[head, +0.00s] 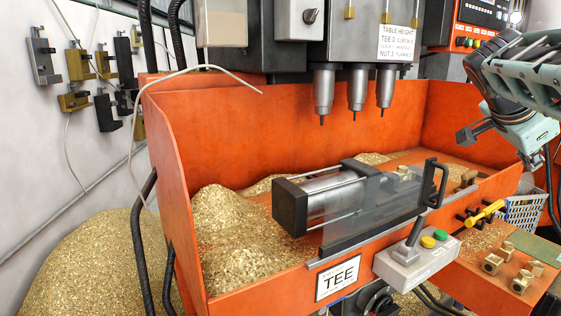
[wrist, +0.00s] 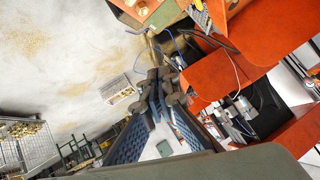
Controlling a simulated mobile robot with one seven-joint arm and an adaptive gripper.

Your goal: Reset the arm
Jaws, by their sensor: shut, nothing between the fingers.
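My arm reaches in from the right edge of the head view, raised above the right end of the orange machine tray (head: 285,283). Parts of the fingers are hard to make out in the head view.
Three drill spindles (head: 356,92) hang over the tray. A clamp cylinder (head: 325,197) with a clear guard lies among brass chips (head: 220,218). A control box (head: 416,262) and brass fittings (head: 521,282) are at front right. A blue-white basket (head: 526,210) stands at right.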

